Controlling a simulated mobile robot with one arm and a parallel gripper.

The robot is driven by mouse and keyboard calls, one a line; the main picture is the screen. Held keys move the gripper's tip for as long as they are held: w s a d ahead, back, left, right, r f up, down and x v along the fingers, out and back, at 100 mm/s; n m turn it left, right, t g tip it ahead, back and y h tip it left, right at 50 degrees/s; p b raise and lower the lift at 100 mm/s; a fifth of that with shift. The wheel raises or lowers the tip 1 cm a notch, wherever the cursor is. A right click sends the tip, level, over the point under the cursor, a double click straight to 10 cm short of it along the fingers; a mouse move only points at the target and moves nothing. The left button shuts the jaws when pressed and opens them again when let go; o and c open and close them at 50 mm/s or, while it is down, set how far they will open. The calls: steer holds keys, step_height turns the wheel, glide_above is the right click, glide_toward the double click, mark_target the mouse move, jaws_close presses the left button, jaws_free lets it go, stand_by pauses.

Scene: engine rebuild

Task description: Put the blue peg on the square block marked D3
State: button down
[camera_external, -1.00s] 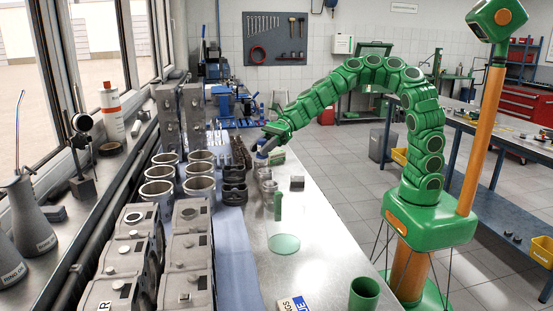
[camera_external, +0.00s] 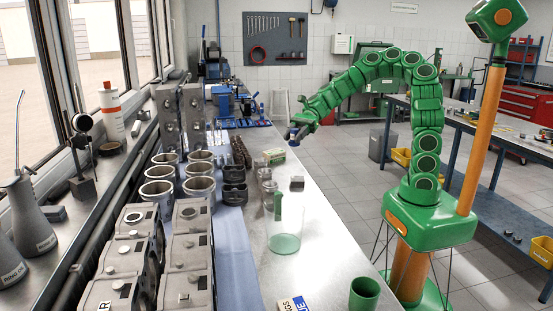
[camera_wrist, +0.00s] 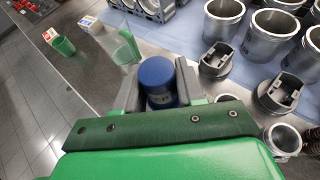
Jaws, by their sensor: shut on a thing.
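My gripper (camera_external: 293,138) is shut on the blue peg and holds it above the bench's right edge, towards the far end. In the wrist view the round blue top of the peg (camera_wrist: 157,78) shows between the two dark fingers of my gripper (camera_wrist: 158,92); its lower part is hidden.
Pistons (camera_external: 234,194) and cylinder liners (camera_external: 199,188) stand in rows at left. A clear glass jar (camera_external: 284,222) and a green cup (camera_external: 364,294) stand nearer the camera. The bench's right strip (camera_external: 325,240) is mostly clear.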

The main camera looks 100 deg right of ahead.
steer(key=s+d+r+n+g+y, duration=0.1)
steer(key=s+d, duration=0.2)
steer(key=s, duration=1.2)
glide_above(298, 178)
steer(key=f, duration=0.8)
steer(key=s+f, duration=0.1)
steer(key=f, duration=0.4)
steer(key=shift+a, duration=0.4)
steer(key=shift+w+d+f, duration=0.2)
steer(key=shift+w+f, duration=0.45)
steer(key=shift+f, duration=1.6)
steer(key=shift+f, duration=0.1)
steer(key=c, duration=0.7)
jaws_free()
